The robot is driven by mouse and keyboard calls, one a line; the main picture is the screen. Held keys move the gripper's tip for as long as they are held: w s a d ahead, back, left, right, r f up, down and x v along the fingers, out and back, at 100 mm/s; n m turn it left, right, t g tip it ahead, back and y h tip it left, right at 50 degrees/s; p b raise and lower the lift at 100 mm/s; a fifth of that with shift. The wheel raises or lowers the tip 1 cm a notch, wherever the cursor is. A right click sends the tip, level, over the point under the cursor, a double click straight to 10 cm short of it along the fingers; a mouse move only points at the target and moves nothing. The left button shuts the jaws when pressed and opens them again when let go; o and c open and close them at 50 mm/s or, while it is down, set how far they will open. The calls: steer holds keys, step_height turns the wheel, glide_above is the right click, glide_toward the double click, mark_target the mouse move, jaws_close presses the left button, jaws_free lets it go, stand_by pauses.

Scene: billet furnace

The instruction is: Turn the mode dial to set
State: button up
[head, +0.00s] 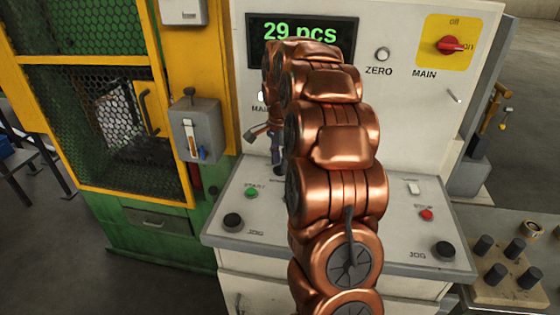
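The white control panel (420,120) stands in front of me. My copper-coloured arm crosses its middle and covers much of its face. My gripper (264,149) shows small and partly hidden at the left side of the arm, in front of the lower left of the panel's upright face. The arm hides part of it, so its opening and any contact are unclear. No mode dial can be clearly made out. A cut-off label starting "MA" (258,108) shows just above the gripper, and the area right of it is covered by the arm.
A display (300,33) reads "29 pcs". A red main switch (451,45) on a yellow plate and a ZERO button (382,54) sit at the right. Below are a green START button (251,193), a red button (426,214) and black JOG buttons (233,221). A grey lever box (196,130) stands left.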

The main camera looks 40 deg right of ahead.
steer(key=shift+f, duration=0.4)
jaws_close()
